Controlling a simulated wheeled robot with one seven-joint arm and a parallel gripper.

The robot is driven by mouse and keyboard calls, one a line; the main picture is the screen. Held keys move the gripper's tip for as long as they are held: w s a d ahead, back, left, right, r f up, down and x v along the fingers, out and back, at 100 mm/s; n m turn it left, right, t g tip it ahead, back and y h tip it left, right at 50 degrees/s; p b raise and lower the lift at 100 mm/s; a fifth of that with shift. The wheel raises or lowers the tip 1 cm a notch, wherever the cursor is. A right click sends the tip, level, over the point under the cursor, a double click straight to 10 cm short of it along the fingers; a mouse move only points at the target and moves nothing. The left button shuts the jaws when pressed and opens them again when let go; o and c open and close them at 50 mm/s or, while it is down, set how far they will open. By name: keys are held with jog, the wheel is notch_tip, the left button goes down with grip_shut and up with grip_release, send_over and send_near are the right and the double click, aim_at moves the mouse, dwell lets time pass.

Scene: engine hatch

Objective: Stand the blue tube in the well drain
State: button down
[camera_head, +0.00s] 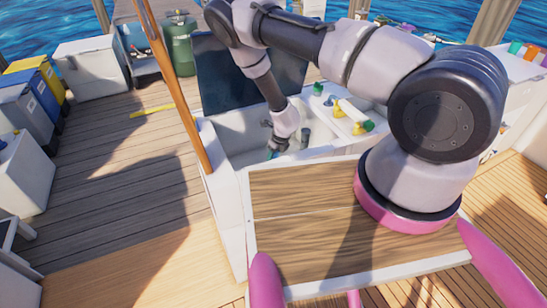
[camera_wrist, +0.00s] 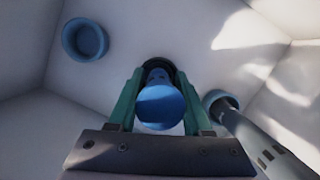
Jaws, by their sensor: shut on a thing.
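The blue tube (camera_wrist: 160,106) is between the green fingers of my gripper (camera_wrist: 160,115), which is shut on it, in the wrist view. The tube points away from the wrist camera, towards the well floor. A dark round ring (camera_wrist: 158,63), which looks like the drain, shows around and behind its far end. I cannot tell whether that end is inside the ring or above it. In the head view my gripper (camera_head: 276,147) is down inside the white well (camera_head: 238,141); the held tube is mostly hidden there.
A blue round cup or ring (camera_wrist: 85,39) is on the well floor at upper left of the wrist view. A grey tubular piece with a blue end (camera_wrist: 255,135) is close to the right finger. White well walls surround my gripper. Small bottles (camera_head: 340,108) stand on the right ledge.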

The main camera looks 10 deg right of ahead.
jog(key=shift+f, duration=0.5)
jog(key=c, duration=0.6)
grip_release()
jog(key=v, duration=1.1)
dwell(0.3)
